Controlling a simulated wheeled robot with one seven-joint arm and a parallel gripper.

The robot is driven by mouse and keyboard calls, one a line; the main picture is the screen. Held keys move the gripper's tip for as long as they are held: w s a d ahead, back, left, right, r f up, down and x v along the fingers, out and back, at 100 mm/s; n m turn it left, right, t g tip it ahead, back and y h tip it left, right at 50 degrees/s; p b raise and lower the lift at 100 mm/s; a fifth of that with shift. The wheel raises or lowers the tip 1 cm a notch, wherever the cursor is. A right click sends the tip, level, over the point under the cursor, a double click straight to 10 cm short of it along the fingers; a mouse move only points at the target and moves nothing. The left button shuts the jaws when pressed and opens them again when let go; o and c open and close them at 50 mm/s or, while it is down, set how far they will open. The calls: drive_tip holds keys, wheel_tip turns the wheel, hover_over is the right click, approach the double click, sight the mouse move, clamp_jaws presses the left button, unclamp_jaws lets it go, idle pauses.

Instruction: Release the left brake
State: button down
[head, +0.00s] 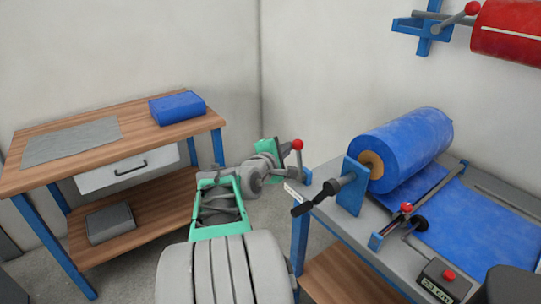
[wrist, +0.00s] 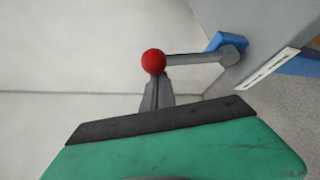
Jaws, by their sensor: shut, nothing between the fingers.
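The left brake is a lever with a red ball knob (head: 297,145) on a grey rod, mounted on a blue bracket (head: 307,175) at the left corner of the grey roll table. In the head view the rod stands roughly upright. In the wrist view the red knob (wrist: 153,61) is near the centre, and its grey rod (wrist: 190,60) runs right to the hub. My gripper (head: 286,149) is beside the knob, on its left. Its grey fingers (wrist: 158,88) are shut and empty, with their tips right at the knob. Whether they touch it cannot be told.
A blue roll (head: 408,150) sits on the table, with a black-handled crank (head: 318,196) in front. A wooden bench (head: 140,135) is at left. A red roll (head: 510,35) hangs on the wall. Bare floor lies between bench and table.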

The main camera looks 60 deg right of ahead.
drive_tip(key=shift+s+a+r+m+t+h+b, duration=0.2)
drive_tip(key=shift+s+a+m+h+b, duration=0.15)
drive_tip(key=shift+s+m+b, duration=0.4)
drive_tip(key=shift+s+a+r+m+t+h+b, duration=0.15)
drive_tip(key=shift+s+m+h+b, duration=0.25)
drive_tip(key=shift+b, duration=0.5)
drive_tip(key=shift+a, duration=0.1)
drive_tip(key=w+d+f+b, duration=0.1)
drive_tip(key=w+b, duration=0.1)
drive_tip(key=w, duration=0.2)
drive_tip(key=a+r+p, duration=0.1)
drive_tip(key=a+p, duration=0.1)
drive_tip(key=a, duration=0.8)
drive_tip(key=shift+s, duration=0.3)
drive_tip(key=shift+r, duration=0.1)
